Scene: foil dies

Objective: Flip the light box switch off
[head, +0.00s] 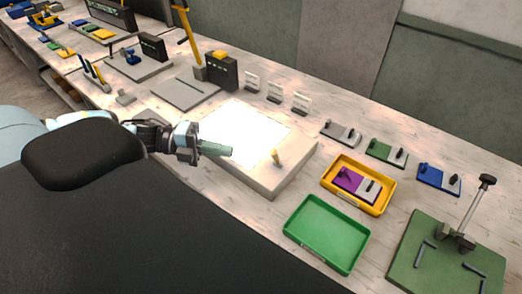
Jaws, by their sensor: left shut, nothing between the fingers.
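The light box (248,187) stands on the bench in the middle of the head view, and its top panel (240,130) glows bright white. My left gripper (230,151) is shut and empty. Its fingers reach over the lit panel from the left, apart from the lever in the picture. Whether the fingers touch the panel cannot be told. My right gripper is not in view.
A yellow tray (330,182) with a purple die and a green tray (325,235) are right of the box. A green board (410,258) with an upright lever stands at far right. Grey (341,133), green (386,152) and blue dies (438,179) lie behind.

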